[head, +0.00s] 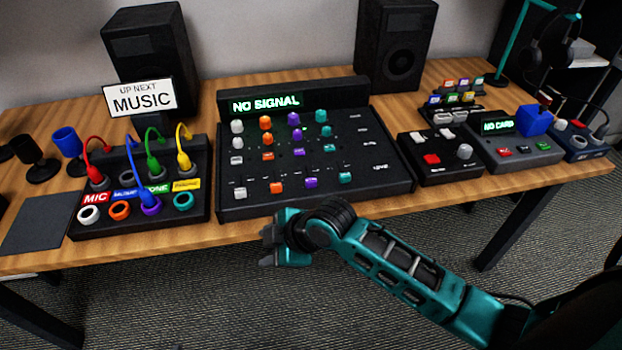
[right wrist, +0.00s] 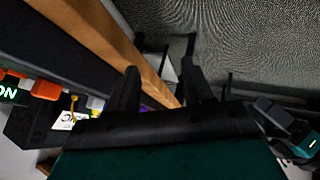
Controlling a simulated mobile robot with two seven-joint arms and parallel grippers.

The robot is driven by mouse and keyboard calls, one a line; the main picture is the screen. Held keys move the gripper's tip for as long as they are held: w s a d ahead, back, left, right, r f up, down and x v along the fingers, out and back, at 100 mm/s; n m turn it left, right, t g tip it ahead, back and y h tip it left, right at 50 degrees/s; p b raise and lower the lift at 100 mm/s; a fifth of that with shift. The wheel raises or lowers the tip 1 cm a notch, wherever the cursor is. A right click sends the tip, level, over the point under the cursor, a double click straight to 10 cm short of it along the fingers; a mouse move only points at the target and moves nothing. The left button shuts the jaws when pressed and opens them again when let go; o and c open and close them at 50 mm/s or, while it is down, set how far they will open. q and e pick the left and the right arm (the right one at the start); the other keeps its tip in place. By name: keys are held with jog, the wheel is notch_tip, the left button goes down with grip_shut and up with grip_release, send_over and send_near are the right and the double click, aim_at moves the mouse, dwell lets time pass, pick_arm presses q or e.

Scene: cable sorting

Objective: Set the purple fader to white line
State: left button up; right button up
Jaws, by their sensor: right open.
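The mixer (head: 235,200) is a black console in the middle of the table. The purple fader (head: 311,181) sits in its bottom row, between an orange fader (head: 276,188) and a teal one (head: 345,177). Small pale marks lie near the faders, but I cannot tell which is the white line. My right gripper (head: 268,246) is open and empty in front of the table's front edge, below and left of the purple fader and apart from it. Its two dark fingers (right wrist: 160,88) show spread in the right wrist view. My left gripper is not in view.
A cable patch box (head: 73,228) with coloured plugs stands left of the mixer. A black box (head: 439,176) with red and white buttons and a "NO CARD" unit (head: 515,150) stand to the right. Purple, orange and teal knobs rise behind the faders. The table's front strip is bare.

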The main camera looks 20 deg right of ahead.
jog(key=w+d+r+n+g, duration=0.1)
jog(key=w+r+n, duration=0.1)
jog(key=n, duration=0.1)
jog(key=w+d+r+n+g+h+b, duration=0.1)
jog(key=w+r+n, duration=0.1)
jog(key=n, duration=0.2)
jog(key=w+d+r+n+g+h, duration=0.1)
jog(key=r+n, duration=0.2)
jog(key=n, duration=0.1)
jog(key=shift+w+d+g+b, duration=0.3)
jog(key=shift+w+g+b, duration=0.1)
jog(key=w+d+r+n+g+h, duration=0.1)
jog(key=w+d+r+n+h, duration=0.15)
jog(key=d+r+n, duration=0.35)
notch_tip(320, 180, up, 6)
jog(key=f+n+g+b, duration=0.1)
send_over(311, 180)
jog(key=shift+n+h, duration=0.3)
jog(key=shift+h, duration=0.05)
notch_tip(311, 180, down, 12)
jog(key=b, duration=0.2)
jog(key=shift+f+b, duration=0.1)
jog(key=shift+b, duration=0.25)
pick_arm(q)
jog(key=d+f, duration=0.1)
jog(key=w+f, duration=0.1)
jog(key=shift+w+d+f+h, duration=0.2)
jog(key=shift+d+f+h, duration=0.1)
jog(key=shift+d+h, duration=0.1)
